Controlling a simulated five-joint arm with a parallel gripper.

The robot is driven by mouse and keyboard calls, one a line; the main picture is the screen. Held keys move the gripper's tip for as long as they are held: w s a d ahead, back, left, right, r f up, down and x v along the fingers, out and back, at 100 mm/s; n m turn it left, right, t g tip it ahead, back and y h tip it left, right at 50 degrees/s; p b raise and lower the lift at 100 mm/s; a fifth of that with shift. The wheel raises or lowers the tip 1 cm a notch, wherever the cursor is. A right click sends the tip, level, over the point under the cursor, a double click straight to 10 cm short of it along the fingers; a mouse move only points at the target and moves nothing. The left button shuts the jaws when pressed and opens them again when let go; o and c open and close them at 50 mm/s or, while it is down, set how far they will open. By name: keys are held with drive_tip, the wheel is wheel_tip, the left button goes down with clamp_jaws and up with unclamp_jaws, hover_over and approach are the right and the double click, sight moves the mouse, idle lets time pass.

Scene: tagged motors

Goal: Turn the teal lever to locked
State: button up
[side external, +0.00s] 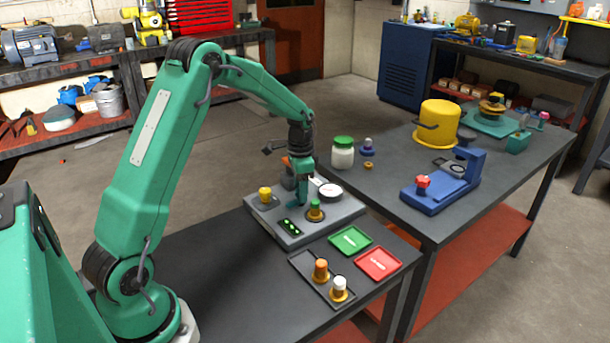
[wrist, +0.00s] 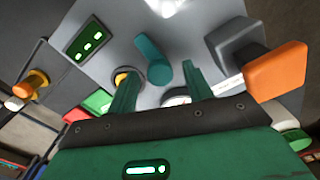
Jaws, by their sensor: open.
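The teal lever (wrist: 152,60) shows in the wrist view, lying over the grey control panel (wrist: 190,28). My gripper (wrist: 158,68) is open, with one teal finger on each side of the lever. I cannot tell whether either finger touches it. In the side view my gripper (side external: 298,200) points down low over the panel (side external: 345,211), and I cannot separate the lever from the fingers there. The lever's locked mark cannot be read.
On the panel, a green-topped knob (side external: 315,207), a yellow knob (side external: 265,193), a round gauge (side external: 331,191) and a lit display (side external: 291,227) stand close around my gripper. An orange-ended handle (wrist: 275,70) is at right in the wrist view. Green (side external: 350,240) and red (side external: 378,263) trays lie in front.

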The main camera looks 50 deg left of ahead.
drive_tip(key=c, duration=1)
drive_tip(key=shift+o, duration=0.2)
drive_tip(key=shift+n, duration=0.5)
drive_tip(key=n, duration=0.3)
drive_tip(key=shift+n, duration=0.3)
drive_tip(key=n, duration=0.4)
drive_tip(key=shift+n, duration=0.3)
drive_tip(key=n, duration=0.8)
drive_tip(key=shift+r+n, duration=0.1)
drive_tip(key=shift+n, duration=0.3)
